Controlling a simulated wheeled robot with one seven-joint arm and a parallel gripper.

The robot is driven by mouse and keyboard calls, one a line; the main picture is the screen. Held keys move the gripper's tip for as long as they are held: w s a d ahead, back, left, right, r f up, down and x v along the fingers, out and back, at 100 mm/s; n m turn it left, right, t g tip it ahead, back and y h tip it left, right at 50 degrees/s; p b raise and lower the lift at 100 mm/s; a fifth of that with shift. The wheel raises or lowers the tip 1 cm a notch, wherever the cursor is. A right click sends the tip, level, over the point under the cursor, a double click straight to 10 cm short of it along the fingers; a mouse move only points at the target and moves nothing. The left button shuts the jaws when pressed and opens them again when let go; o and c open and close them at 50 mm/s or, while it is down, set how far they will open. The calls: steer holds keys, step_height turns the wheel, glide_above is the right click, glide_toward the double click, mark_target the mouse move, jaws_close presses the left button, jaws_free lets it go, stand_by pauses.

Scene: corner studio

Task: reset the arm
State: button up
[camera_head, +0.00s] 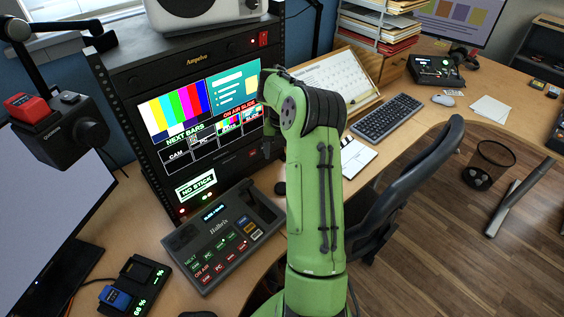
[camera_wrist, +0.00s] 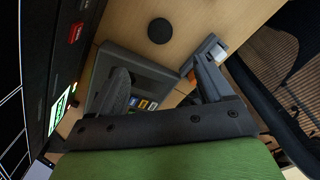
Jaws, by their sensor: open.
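My green arm (camera_head: 315,190) rises through the middle of the head view and bends at a dark grey joint near the rack screen. Its far end is mostly hidden behind that joint. My gripper (camera_wrist: 165,82) shows in the wrist view with its two dark fingers spread apart and nothing between them. It is over the desk beside the grey switcher console (camera_head: 225,235). The console also shows in the wrist view (camera_wrist: 103,66), partly covered by the left finger.
The black equipment rack (camera_head: 120,105) with lit screens stands close to my arm's left. A dark round object (camera_wrist: 160,31) lies on the desk. A black chair (camera_head: 405,190) stands to the right. A keyboard (camera_head: 387,117) and a waste bin (camera_head: 488,165) are farther right.

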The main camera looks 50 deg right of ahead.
steer(key=shift+r, duration=0.3)
steer(key=s+a+r+n+t+h+p, duration=0.2)
steer(key=s+a+r+n+h, duration=0.1)
steer(key=a+r+n, duration=1.7)
steer(key=s+a+n+t+y, duration=0.1)
steer(key=s+a+n, duration=0.5)
steer(key=n, duration=0.7)
steer(key=s+a+n+t+y+p, duration=0.1)
steer(key=s+a+n+t+y, duration=0.1)
steer(key=s+a+n, duration=0.4)
steer(key=s+n, duration=0.5)
steer(key=n, duration=0.2)
steer(key=shift+a+f+t, duration=0.15)
steer(key=shift+f+t, duration=0.15)
